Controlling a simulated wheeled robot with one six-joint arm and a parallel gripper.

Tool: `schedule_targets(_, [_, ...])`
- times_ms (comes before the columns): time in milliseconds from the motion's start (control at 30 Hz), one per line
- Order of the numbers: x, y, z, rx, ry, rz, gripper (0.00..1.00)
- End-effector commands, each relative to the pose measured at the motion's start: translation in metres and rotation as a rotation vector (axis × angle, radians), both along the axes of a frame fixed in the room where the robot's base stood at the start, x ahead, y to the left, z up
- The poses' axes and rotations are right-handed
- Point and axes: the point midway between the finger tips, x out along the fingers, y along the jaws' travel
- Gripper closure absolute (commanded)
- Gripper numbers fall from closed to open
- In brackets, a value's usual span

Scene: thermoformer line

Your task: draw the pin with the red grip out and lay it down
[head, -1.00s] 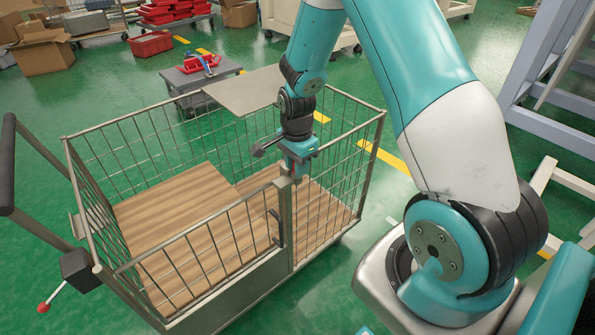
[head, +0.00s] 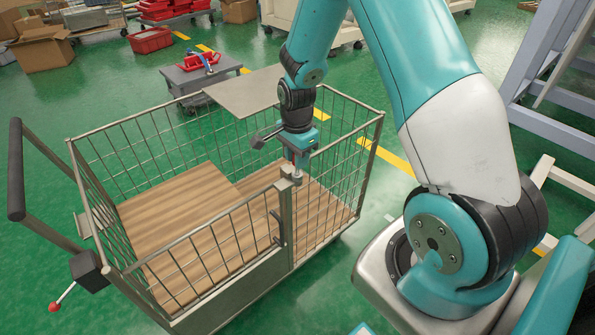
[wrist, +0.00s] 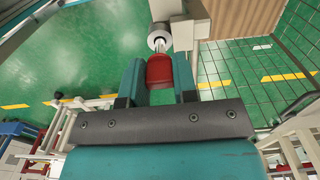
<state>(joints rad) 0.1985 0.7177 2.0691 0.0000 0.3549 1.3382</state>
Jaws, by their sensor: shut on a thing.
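The pin's red grip (wrist: 158,71) sits between the two teal fingers of my gripper (wrist: 160,82) in the wrist view. A bright metal shaft runs from the grip towards a round grey collar (wrist: 160,38) beside a pale post. I cannot tell whether the shaft's tip is still inside the collar. In the head view my gripper (head: 298,170) points down just above the top of the post (head: 286,200) on the near side of the wire cage cart (head: 225,298). The grip is mostly hidden by the fingers there.
The cart has a wooden floor (head: 180,205), wire walls and a flat metal plate (head: 245,92) on its far rim. A push handle (head: 16,170) and a red-knobbed lever (head: 55,306) are at left. A low grey table (head: 190,78) with a red tray stands behind it.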

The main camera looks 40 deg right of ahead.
Motion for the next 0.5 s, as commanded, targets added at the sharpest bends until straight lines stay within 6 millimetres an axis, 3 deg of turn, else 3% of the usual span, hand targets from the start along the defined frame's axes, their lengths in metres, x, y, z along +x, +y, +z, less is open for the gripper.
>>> schedule_targets(500, [0.0, 0.0, 0.024, 0.0, -0.001, 0.0, 1.0])
